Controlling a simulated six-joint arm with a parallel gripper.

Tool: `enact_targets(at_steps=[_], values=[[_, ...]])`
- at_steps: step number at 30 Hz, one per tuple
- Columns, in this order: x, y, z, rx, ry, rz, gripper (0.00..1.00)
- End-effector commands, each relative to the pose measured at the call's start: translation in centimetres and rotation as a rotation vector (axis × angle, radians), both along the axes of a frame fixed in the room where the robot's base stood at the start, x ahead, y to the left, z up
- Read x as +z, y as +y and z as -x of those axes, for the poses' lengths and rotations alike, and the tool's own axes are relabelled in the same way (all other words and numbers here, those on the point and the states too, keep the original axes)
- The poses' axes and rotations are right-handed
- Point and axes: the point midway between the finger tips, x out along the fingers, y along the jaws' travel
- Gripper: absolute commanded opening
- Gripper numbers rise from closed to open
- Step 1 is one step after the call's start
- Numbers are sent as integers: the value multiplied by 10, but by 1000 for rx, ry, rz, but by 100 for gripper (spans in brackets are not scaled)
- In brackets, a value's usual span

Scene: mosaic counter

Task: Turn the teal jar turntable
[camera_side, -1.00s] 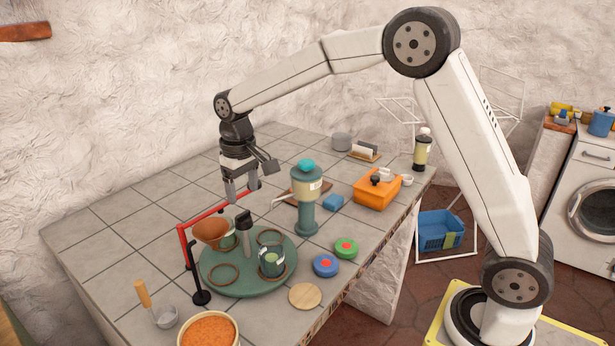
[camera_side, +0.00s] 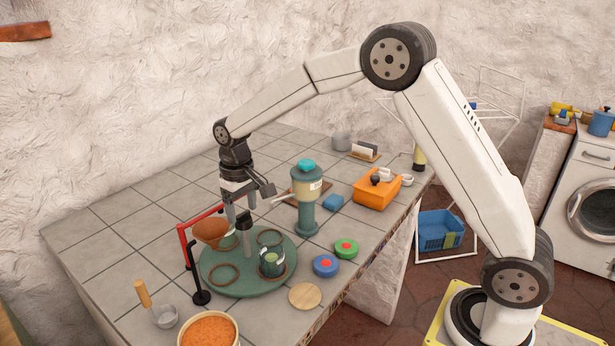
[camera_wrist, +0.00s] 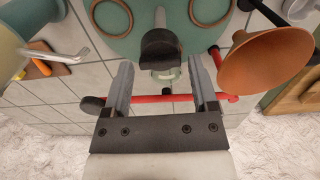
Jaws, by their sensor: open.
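The teal turntable (camera_side: 235,283) lies on the tiled counter and carries several brown rings. A dark upright handle (camera_side: 244,229) stands on it, and its rounded top shows in the wrist view (camera_wrist: 160,48). A teal jar (camera_side: 271,263) sits in the front right ring. Another jar (camera_wrist: 166,73) is by the orange funnel (camera_side: 211,231), partly hidden behind the handle in the wrist view. My gripper (camera_side: 239,212) is open and empty, fingers down, close to the handle. In the wrist view, the handle top lies just ahead of the gap between my fingertips (camera_wrist: 161,72).
A red bar (camera_side: 183,238) and a black post (camera_side: 200,297) stand close at the turntable's left. A teal dispenser (camera_side: 306,205) with a side spout stands at right. Blue (camera_side: 325,266) and green (camera_side: 346,248) lids and a wooden disc (camera_side: 305,295) lie in front of it.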

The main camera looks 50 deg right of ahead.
Motion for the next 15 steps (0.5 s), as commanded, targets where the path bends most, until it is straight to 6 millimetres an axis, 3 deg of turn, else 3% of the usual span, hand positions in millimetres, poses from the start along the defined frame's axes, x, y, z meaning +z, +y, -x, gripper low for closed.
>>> enact_targets(at_steps=[6, 15], values=[[-18, 0, 0, 0, 1, 0, 75], [-22, 0, 0, 0, -1, 0, 75]])
